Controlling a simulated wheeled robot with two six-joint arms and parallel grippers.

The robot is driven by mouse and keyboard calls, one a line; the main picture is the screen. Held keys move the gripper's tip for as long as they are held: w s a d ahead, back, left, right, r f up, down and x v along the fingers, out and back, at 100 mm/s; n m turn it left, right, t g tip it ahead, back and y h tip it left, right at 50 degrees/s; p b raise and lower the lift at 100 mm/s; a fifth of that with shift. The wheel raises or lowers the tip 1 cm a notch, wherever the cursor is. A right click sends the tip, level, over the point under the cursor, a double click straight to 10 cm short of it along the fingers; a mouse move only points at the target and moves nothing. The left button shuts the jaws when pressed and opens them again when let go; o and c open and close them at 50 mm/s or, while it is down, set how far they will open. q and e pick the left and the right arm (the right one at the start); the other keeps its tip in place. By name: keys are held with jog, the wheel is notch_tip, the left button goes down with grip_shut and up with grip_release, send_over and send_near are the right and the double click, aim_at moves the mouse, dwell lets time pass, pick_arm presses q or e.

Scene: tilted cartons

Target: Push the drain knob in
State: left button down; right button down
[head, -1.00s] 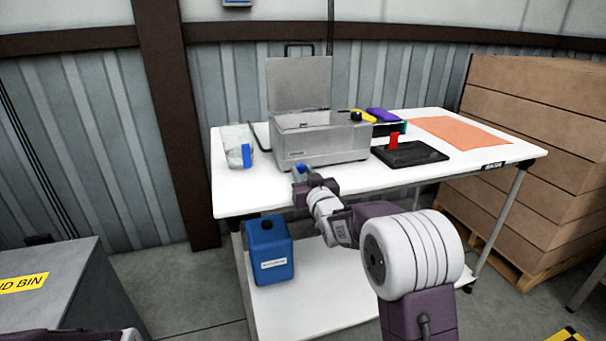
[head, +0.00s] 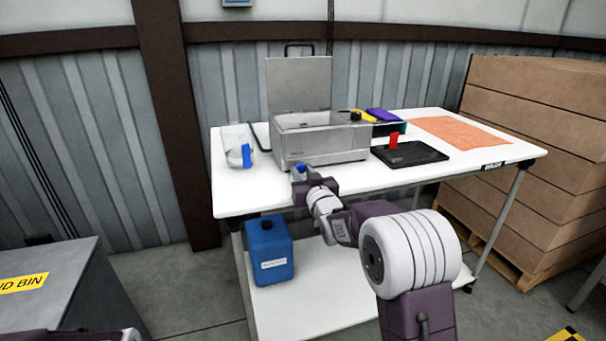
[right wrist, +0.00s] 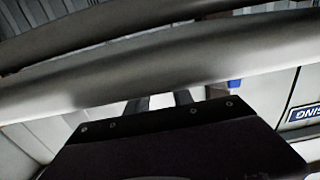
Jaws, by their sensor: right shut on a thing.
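A grey metal bath (head: 330,147) stands on the white table with its lid (head: 300,84) raised. My right gripper (head: 299,174) is at the lower left of the bath's front. It is shut on a small blue piece, which seems to be the drain knob (head: 297,168); the jaws hide most of it. In the right wrist view the two dark fingers of this gripper (right wrist: 160,101) reach under a blurred grey bar, and the grip itself is hidden. My left gripper is out of view.
A clear vessel with a blue part (head: 240,155) stands left of the bath. A black tray (head: 410,154) with a red piece (head: 393,142) and an orange mat (head: 462,132) lie to the right. A blue jug (head: 269,250) stands on the lower shelf. Brown boxes (head: 545,150) are stacked at right.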

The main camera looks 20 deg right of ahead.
jog(key=shift+w+r, duration=0.1)
jog(key=shift+w, duration=0.05)
jog(key=c, duration=1.1)
grip_release()
jog(key=shift+w, duration=0.1)
jog(key=s+p, duration=0.1)
jog(key=s, duration=0.8)
jog(key=shift+d, duration=0.15)
